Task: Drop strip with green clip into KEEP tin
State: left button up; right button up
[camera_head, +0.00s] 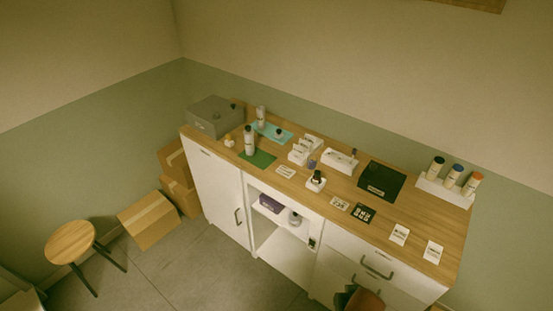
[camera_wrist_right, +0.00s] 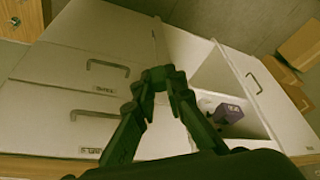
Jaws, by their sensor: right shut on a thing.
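My right gripper (camera_wrist_right: 158,80) shows in the right wrist view, its dark fingers drawn together at the tips in front of the white cabinet. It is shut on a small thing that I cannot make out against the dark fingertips. I cannot pick out a strip with a green clip in either view. I cannot identify a KEEP tin; the labels in the head view are too small to read. White cards (camera_head: 399,235) lie near the right front of the counter, by a black patterned card (camera_head: 363,212). My left gripper is not in view.
The wooden counter (camera_head: 415,215) carries a black tray (camera_head: 382,178), a white rack of bottles (camera_head: 432,187), a white box (camera_head: 340,162), a green mat (camera_head: 259,159) and a grey box (camera_head: 214,117). Below is an open shelf (camera_head: 285,250). A stool (camera_head: 71,242) and cartons (camera_head: 148,219) stand left.

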aim_at(262, 127)
jog(key=z, duration=1.4)
jog(key=k, duration=0.1)
jog(key=u, duration=2.3)
jog(key=i, duration=1.6)
jog(key=z, duration=0.45)
